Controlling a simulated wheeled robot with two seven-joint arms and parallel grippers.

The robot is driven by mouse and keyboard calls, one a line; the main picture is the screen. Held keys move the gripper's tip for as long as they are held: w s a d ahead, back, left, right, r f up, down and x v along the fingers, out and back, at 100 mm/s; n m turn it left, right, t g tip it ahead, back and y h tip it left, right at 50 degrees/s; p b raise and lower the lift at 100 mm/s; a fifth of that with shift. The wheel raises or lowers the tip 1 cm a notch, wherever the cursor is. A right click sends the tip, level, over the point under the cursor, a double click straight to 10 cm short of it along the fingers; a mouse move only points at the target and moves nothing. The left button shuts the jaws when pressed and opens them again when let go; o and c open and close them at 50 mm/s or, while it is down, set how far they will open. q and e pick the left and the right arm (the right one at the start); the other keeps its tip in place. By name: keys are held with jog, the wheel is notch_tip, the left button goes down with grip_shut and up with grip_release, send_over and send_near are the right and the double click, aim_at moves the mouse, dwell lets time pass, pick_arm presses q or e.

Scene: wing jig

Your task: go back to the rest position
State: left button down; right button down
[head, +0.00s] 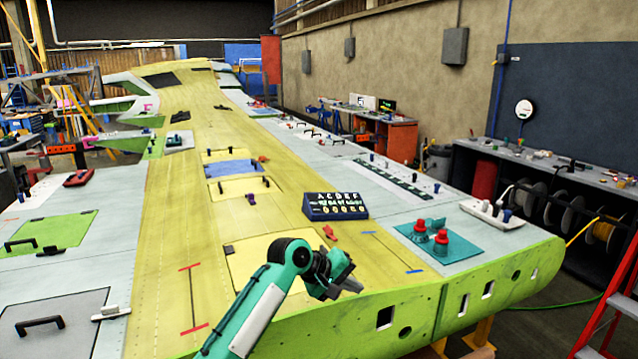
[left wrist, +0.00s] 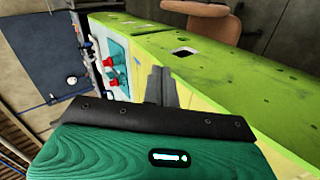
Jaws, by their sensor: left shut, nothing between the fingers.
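My left gripper (head: 345,284) is above the near end of the wing, over its yellow skin (head: 400,303). It is shut and empty. In the left wrist view its closed fingers (left wrist: 161,86) point toward the green edge panel (left wrist: 225,80) of the wing. My left arm comes in from the bottom of the head view, bent at a dark joint. My right gripper is not in view.
A teal plate with red knobs (head: 441,237) lies right of my gripper. A dark lettered box (head: 336,206) stands behind it. A red ladder (head: 612,310) is at the far right. A workbench with cable reels (head: 545,166) lines the wall. Air above the wing is clear.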

pick_arm(q)
jog(key=s+a+f+m+y, duration=0.1)
jog(key=s+a+f+y, duration=0.1)
jog(key=s+a+f, duration=0.7)
jog(key=s+a+f+m+y, duration=0.15)
jog(key=s+a+f, duration=0.35)
jog(key=s+f, duration=0.65)
jog(key=s+a+f+m+y, duration=0.1)
jog(key=s+a+y, duration=0.2)
jog(key=s+a, duration=0.7)
jog(key=s+a+f+m+y, duration=0.25)
jog(key=s+a, duration=0.45)
jog(key=s, duration=0.7)
notch_tip(320, 180, down, 32)
jog(key=s+f+g+b, duration=0.1)
jog(key=g, duration=0.1)
jog(key=s+a+f+g+b, duration=0.1)
jog(key=s+a+f, duration=0.2)
jog(key=s+f, duration=1.6)
jog(key=shift+n, duration=0.3)
